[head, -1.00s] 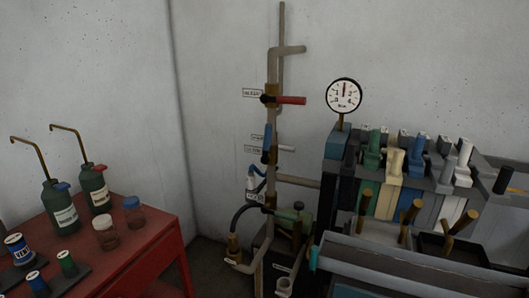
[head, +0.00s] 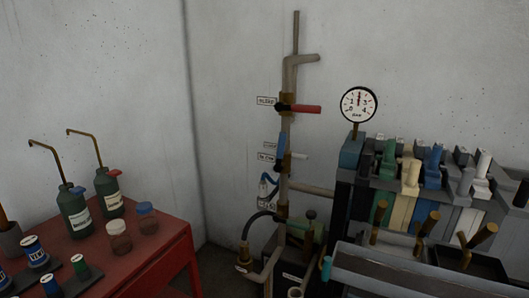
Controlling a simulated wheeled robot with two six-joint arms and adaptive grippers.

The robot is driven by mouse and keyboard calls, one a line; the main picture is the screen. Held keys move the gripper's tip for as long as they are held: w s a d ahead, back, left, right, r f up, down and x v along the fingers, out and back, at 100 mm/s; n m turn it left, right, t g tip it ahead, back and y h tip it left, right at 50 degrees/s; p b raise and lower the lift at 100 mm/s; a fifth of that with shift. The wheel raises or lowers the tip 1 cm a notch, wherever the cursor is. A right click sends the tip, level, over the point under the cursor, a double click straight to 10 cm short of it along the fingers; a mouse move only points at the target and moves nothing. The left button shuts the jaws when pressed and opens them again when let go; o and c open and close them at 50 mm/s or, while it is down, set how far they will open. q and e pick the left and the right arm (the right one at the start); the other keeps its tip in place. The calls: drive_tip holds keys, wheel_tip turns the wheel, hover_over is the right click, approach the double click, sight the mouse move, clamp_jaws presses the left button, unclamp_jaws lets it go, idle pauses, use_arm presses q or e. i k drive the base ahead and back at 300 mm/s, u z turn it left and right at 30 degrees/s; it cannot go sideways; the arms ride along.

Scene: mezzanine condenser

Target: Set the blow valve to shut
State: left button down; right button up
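A vertical grey pipe (head: 284,180) with several valves stands against the back wall. The upper valve has a red lever (head: 306,108) that points right, across the pipe. The small labels (head: 268,100) left of the pipe are too blurred to read, so I cannot tell which valve is the blow valve. Neither of my grippers is in view.
A round gauge (head: 359,104) stands right of the pipe, above a bank of several coloured levers (head: 411,175). A red table (head: 165,255) with bottles, jars and spools is at the left. A narrow floor gap lies between table and pipe.

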sight(281, 149)
drive_tip(key=k, duration=0.65)
drive_tip(key=u, duration=0.05)
drive_tip(key=i, duration=1.15)
drive_tip(key=u, duration=0.8)
